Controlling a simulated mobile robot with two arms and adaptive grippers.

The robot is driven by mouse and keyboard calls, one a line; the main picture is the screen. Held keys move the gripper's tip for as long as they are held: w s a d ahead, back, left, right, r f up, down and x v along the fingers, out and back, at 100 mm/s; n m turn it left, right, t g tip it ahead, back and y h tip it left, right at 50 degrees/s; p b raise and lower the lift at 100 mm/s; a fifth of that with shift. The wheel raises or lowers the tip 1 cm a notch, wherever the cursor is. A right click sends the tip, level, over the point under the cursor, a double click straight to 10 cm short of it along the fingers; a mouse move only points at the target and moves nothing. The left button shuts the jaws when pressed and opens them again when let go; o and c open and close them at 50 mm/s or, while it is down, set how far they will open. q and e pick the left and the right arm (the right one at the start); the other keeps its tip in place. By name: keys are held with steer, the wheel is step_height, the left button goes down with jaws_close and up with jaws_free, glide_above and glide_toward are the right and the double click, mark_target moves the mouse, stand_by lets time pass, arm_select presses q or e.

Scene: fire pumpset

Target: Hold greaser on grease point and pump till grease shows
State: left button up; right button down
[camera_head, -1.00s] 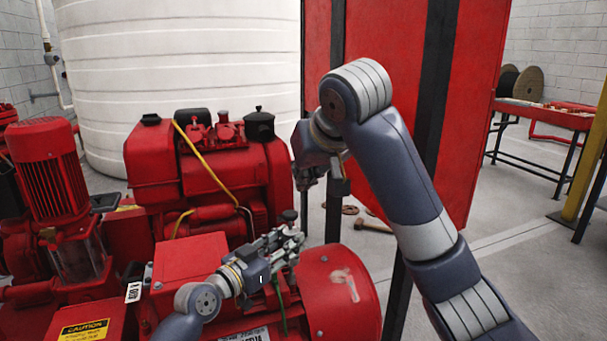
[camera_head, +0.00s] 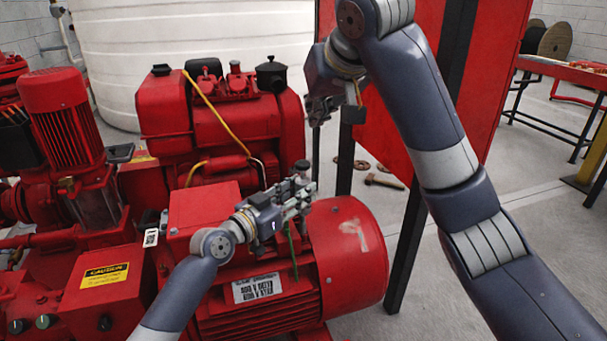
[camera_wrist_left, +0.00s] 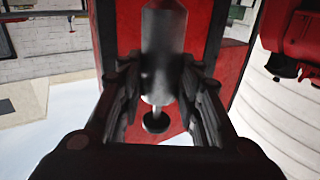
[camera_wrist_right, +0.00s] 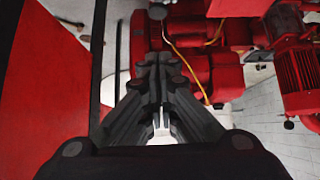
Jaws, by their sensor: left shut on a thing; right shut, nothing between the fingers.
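My left gripper (camera_head: 300,200) is above the red motor (camera_head: 350,265). It is shut on the greaser, a grey metal cylinder (camera_wrist_left: 163,60) with a round black knob (camera_wrist_left: 155,122) in the left wrist view. In the head view the greaser's dark round knob (camera_head: 301,165) shows above the fingers, and a thin green piece (camera_head: 291,250) hangs below. My right gripper (camera_head: 322,112) is shut and empty, higher and apart from the greaser. Its closed fingers (camera_wrist_right: 160,68) fill the middle of the right wrist view. I cannot make out the grease point.
A red engine (camera_head: 165,105) with a yellow hose (camera_head: 205,90) stands behind the motor. A vertical red pump motor (camera_head: 58,92) is at left. A red panel (camera_head: 385,125) with black posts stands behind my right arm. A hammer (camera_head: 383,181) lies on the open floor.

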arm_select(q)
steer(key=shift+f, duration=0.1)
arm_select(e)
steer(key=shift+r, duration=0.1)
glide_above(304, 164)
step_height(304, 164, down, 7)
steer(key=shift+f, duration=0.1)
step_height(304, 164, down, 2)
steer(key=shift+f, duration=0.9)
